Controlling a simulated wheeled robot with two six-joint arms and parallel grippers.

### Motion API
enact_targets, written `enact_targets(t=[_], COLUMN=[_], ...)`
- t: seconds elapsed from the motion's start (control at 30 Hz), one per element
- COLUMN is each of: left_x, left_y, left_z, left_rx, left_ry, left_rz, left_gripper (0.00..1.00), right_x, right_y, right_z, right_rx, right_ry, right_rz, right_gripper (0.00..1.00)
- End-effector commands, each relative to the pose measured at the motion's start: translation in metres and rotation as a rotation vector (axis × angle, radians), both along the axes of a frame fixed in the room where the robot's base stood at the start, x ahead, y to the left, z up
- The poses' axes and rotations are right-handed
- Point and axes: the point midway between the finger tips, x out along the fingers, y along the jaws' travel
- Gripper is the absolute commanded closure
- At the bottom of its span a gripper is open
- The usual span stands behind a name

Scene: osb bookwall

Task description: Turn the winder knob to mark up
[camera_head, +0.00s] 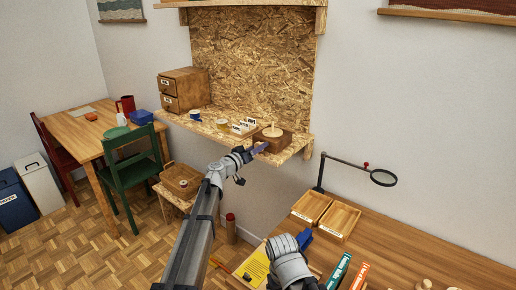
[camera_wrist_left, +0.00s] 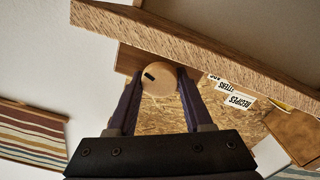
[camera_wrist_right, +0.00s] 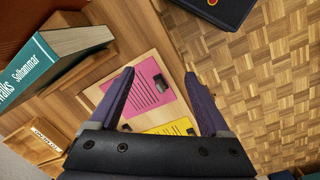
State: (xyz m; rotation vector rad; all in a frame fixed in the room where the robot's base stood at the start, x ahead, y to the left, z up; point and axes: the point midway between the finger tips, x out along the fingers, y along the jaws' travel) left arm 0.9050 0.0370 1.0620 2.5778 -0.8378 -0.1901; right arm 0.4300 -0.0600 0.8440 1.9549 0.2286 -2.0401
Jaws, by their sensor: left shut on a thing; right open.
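The winder is a wooden box (camera_head: 272,142) with a pale peg on top, at the right end of the OSB shelf in the head view. Its round pale knob (camera_wrist_left: 160,82) shows in the left wrist view, with a short dark mark left of its middle in that picture. My left gripper (camera_head: 259,149) is at the box's front; in the left wrist view its fingers (camera_wrist_left: 158,72) close on the knob from both sides. The knob's front is hidden in the head view. My right gripper (camera_wrist_right: 160,74) is open and empty above a pink card (camera_wrist_right: 150,88).
A magnifier (camera_head: 382,177) on an arm and wooden trays (camera_head: 311,206) stand on the right desk. Books (camera_head: 338,272) stand near my right gripper. A green chair (camera_head: 130,165) stands left.

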Motion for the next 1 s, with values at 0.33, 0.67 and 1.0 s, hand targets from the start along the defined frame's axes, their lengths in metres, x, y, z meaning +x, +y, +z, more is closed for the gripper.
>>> enact_targets(t=[0.33,0.67,1.0], left_x=[0.000,0.000,-0.012], left_y=[0.000,0.000,0.008], left_z=[0.000,0.000,0.000], left_rx=[0.002,0.002,0.002], left_ry=[0.000,-0.001,-0.001], left_rz=[0.000,0.000,0.001], left_gripper=[0.42,0.19,0.19], right_x=[0.000,0.000,0.000], right_y=[0.000,0.000,0.000], right_z=[0.000,0.000,0.000], right_rx=[0.000,0.000,0.000], right_ry=[0.000,0.000,0.000], right_rz=[0.000,0.000,0.000], right_gripper=[0.19,0.19,0.19])
